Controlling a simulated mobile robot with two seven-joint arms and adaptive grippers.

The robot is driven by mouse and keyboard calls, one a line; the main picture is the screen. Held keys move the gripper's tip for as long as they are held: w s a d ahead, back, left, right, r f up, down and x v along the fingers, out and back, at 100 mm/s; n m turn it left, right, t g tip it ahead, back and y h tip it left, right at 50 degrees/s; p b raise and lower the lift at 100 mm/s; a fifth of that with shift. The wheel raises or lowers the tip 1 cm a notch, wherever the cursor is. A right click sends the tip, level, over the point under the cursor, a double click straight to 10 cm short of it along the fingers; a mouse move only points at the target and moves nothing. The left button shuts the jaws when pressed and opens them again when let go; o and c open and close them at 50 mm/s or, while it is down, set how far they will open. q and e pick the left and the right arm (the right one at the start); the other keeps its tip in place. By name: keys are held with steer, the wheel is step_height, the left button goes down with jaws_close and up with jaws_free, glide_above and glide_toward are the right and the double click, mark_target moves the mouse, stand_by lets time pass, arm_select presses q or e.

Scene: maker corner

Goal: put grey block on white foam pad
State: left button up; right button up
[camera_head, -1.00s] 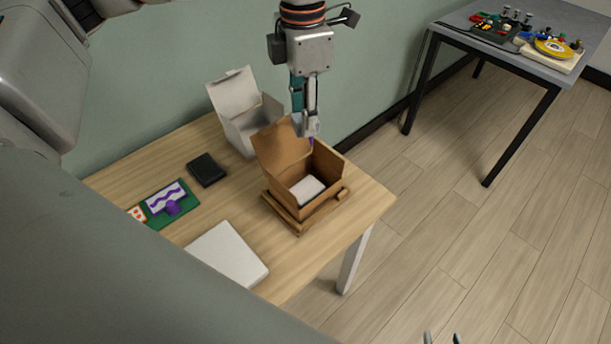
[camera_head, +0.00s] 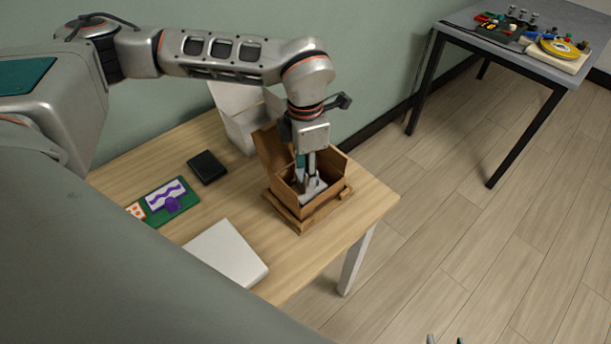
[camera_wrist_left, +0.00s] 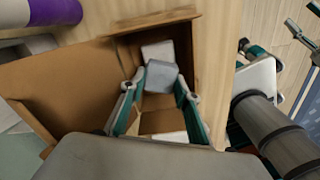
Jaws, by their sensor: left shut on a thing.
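The small grey block (camera_wrist_left: 161,76) sits between the fingertips of my left gripper (camera_wrist_left: 160,88) in the left wrist view. The gripper is shut on it and points down into the open brown cardboard box (camera_head: 336,166). A white pad (camera_wrist_left: 157,49), which looks like the foam pad, shows just beyond the block inside the box. Whether block and pad touch, I cannot tell. In the head view my left gripper (camera_head: 309,178) hides part of the box's inside. Only the spread tips of my right gripper (camera_head: 441,339) show at the bottom edge, open and empty.
A black case (camera_head: 207,167), a green board (camera_head: 160,213) and a white slab (camera_head: 229,254) lie to the left.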

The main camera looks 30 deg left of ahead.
arm_select(q)
steer(key=shift+f, duration=1.1)
steer(key=shift+f, duration=0.15)
steer(key=o, duration=1.1)
step_height(320, 180, up, 12)
steer(key=shift+p, duration=0.45)
